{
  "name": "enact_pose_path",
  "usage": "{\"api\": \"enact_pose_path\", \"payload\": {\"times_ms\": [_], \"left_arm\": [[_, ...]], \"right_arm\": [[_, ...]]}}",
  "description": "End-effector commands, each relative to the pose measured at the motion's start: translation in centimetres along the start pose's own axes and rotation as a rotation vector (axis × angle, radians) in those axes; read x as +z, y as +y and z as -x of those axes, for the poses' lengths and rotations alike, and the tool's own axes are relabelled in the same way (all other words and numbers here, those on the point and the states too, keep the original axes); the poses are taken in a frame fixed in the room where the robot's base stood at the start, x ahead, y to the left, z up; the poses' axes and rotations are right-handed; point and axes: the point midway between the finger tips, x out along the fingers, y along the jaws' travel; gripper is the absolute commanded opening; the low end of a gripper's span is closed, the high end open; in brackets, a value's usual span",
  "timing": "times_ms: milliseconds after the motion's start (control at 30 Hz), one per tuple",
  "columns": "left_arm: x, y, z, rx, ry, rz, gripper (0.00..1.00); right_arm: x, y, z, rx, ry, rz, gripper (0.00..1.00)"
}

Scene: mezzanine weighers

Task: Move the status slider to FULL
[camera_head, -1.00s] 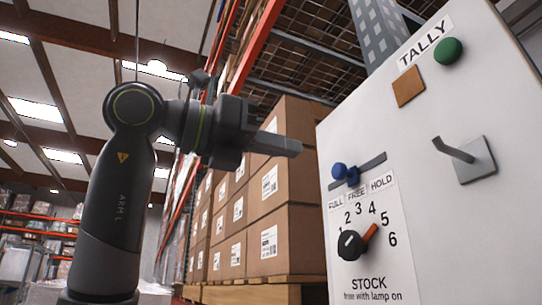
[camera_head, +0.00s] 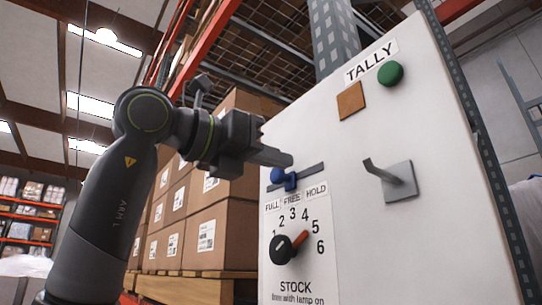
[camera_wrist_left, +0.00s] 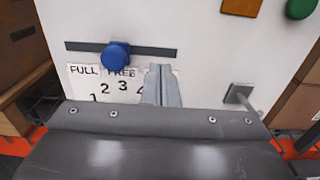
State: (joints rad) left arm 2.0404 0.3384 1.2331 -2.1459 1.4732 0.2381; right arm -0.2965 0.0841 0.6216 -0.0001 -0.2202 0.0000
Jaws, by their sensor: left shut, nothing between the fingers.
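The status slider is a blue knob (camera_head: 278,175) on a dark horizontal track (camera_head: 312,171), above the labels FULL, FREE and HOLD on the white panel. The knob's mount sits near mid-track, above FREE. In the left wrist view the blue knob (camera_wrist_left: 116,55) also stands over FREE, left of my fingers. My left gripper (camera_head: 288,159) is shut and empty, its fingertips just above the knob in the head view. In the left wrist view the shut fingertips (camera_wrist_left: 162,72) are right of the knob, with a visible gap. My right gripper is not in view.
Below the slider is a black rotary dial (camera_head: 282,250) with a red pointer. A grey lever (camera_head: 385,175) sticks out to the right. A green button (camera_head: 390,73) and an orange square (camera_head: 351,101) are higher up. Stacked cartons (camera_head: 222,232) stand left of the panel.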

Motion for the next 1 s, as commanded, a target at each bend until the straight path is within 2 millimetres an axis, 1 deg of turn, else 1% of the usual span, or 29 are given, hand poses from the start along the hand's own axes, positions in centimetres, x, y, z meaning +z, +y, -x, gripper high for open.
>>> {"api": "enact_pose_path", "payload": {"times_ms": [467, 1000], "left_arm": [[0.1, 0.0, -1.1, 0.001, 0.001, 0.001, 0.0], [0.1, 0.0, -2.7, 0.0, 0.0, 0.0, 0.0]], "right_arm": [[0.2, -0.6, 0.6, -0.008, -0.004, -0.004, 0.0], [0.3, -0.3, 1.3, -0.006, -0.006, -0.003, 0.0]]}}
